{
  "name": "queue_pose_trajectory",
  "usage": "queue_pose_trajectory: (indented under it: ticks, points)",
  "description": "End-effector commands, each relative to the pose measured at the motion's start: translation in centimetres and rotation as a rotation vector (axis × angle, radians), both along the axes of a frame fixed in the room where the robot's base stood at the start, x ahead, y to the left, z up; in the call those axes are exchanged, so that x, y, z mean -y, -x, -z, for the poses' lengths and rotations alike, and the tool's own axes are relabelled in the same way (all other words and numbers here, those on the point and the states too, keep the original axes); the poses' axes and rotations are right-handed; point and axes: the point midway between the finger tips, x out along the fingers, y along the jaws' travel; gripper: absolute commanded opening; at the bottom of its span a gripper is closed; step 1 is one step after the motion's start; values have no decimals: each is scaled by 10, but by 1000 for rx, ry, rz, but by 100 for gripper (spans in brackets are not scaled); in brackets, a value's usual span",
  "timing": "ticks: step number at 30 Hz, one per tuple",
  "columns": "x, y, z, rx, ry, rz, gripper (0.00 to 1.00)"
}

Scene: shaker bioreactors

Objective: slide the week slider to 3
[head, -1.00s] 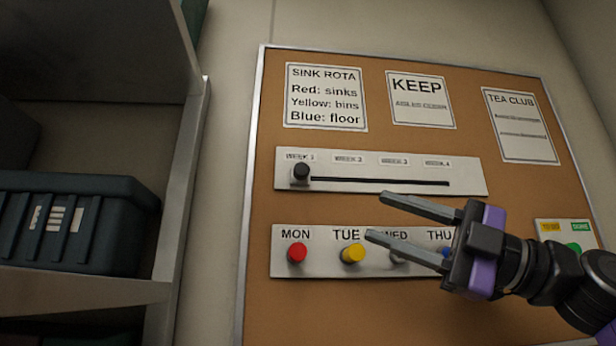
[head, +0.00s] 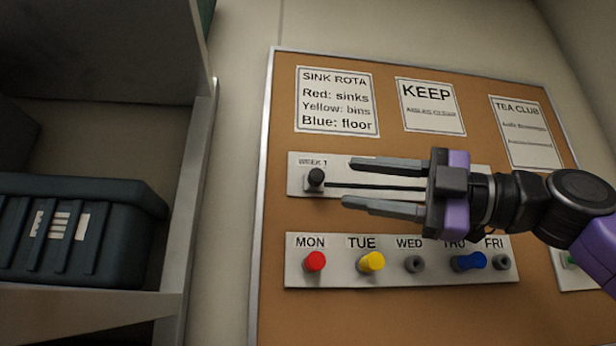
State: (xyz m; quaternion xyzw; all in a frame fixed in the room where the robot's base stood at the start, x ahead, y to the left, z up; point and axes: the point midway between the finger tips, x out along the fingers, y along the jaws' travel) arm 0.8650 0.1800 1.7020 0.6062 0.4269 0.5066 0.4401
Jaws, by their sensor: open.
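The week slider's black knob (head: 316,178) sits at the left end of its dark slot, under the WEEK 1 label, on a pale metal plate (head: 303,160) on the corkboard. My gripper (head: 346,182) is open, its two grey fingers pointing left, just right of the knob in the picture. The fingers overlap the slot in view and hide the labels for weeks 2 and 3. The knob is not between the fingertips; how far the fingers are from the board I cannot tell.
Below is a plate (head: 335,279) of weekday pegs: a red peg (head: 315,261), a yellow peg (head: 372,261) and a blue peg (head: 470,261). Paper notices hang above. A metal shelf (head: 190,215) with a dark crate (head: 110,235) stands at left.

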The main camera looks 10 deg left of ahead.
Motion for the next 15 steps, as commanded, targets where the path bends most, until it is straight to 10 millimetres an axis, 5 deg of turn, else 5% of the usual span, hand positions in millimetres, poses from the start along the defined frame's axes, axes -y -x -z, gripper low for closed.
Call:
queue_pose_trajectory:
  ticks: [15]
  points:
    - [-66, -7, -18, 0, -1, -3, 43]
